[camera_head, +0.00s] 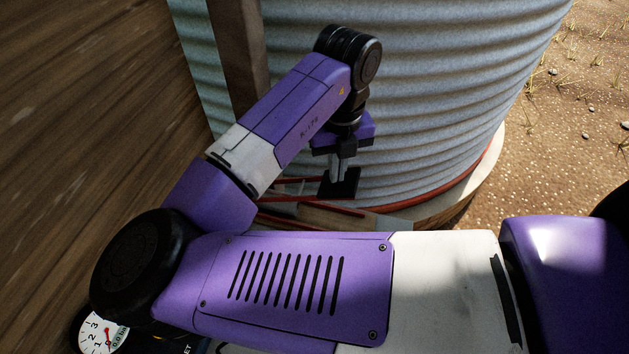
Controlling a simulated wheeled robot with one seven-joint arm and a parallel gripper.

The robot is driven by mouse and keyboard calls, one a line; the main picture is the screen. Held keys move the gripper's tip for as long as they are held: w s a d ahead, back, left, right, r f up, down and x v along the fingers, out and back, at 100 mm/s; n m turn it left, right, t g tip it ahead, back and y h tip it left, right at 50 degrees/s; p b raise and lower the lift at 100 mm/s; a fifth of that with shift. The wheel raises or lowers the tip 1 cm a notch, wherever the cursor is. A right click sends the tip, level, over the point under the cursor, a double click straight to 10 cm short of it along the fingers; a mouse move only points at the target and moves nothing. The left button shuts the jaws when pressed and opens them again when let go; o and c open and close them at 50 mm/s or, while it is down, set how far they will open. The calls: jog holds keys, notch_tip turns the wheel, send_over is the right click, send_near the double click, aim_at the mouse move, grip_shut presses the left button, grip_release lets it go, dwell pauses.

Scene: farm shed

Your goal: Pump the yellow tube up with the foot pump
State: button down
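The foot pump (293,197) has thin red frame bars and lies low in front of the corrugated tank, partly hidden by my arm. Its black pedal (350,184) is at the right end of the frame. My gripper (341,181) points down at the pedal, and its fingertips appear to touch it. The pale fingers look close together, with nothing seen between them. A round white gauge (98,337) with a red needle shows at the bottom left, partly cut off and partly hidden by my arm. I see no yellow tube and cannot make out a hose.
A corrugated metal tank (450,90) stands right behind the pump on a round base with a red rim (440,196). A brown post (238,55) and a plank wall (80,110) close off the left. Open gravel ground (570,120) lies at the right.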

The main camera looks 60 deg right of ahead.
aim_at(338, 186)
jog(key=shift+s+d+f+b, duration=0.1)
jog(key=shift+s+f+b, duration=0.05)
jog(key=shift+f+b, duration=0.9)
jog(key=shift+s+f+b, duration=0.15)
jog(key=shift+f+b, duration=0.45)
jog(key=shift+f, duration=0.75)
jog(key=shift+s+f+b, duration=0.5)
jog(key=shift+f+b, duration=1.6)
jog(key=shift+f, duration=0.55)
jog(key=r+p, duration=0.3)
jog(key=r, duration=0.1)
jog(key=w+r+p, duration=0.1)
jog(key=r+p, duration=0.2)
jog(key=r, duration=0.1)
jog(key=w+r+p, duration=0.1)
jog(key=r+p, duration=0.2)
jog(key=r, duration=0.2)
jog(key=shift+a+p, duration=0.2)
jog(key=shift+p, duration=0.15)
jog(key=shift+f, duration=0.15)
jog(key=shift+s+d+f+b, duration=0.1)
jog(key=shift+s+f+b, duration=0.05)
jog(key=shift+f+b, duration=0.95)
jog(key=shift+s+d+f+b, duration=0.1)
jog(key=shift+s+f+b, duration=0.1)
jog(key=shift+f+b, duration=0.95)
jog(key=shift+s+f+b, duration=0.15)
jog(key=shift+f+b, duration=0.65)
jog(key=shift+f, duration=0.75)
